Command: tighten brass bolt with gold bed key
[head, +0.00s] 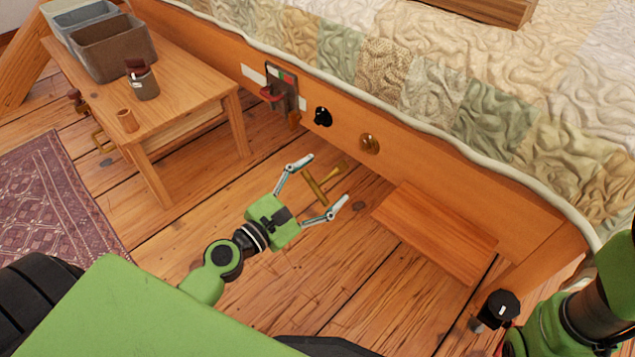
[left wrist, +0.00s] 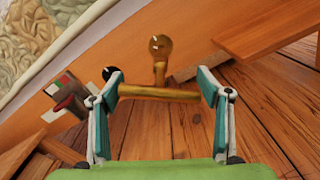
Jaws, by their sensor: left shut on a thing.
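The gold bed key (head: 314,188) is T-shaped. My left gripper (head: 323,189) is shut on its crossbar, with one finger at each end, in front of the bed rail. The key's shaft points towards the rail. The brass bolt (head: 369,144) has a round head and sits on the rail beyond the key, with a gap between them in the head view. In the left wrist view the bolt (left wrist: 160,46) appears right above the key's crossbar (left wrist: 150,93), and its lower part lines up with the shaft. My right gripper is not in view.
A black bolt (head: 323,117) and a bracket with a red part (head: 280,88) are on the rail, left of the brass bolt. A wooden board (head: 435,232) lies below, to the right. A low table (head: 185,100) with bins stands at left. Floor under my left gripper is clear.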

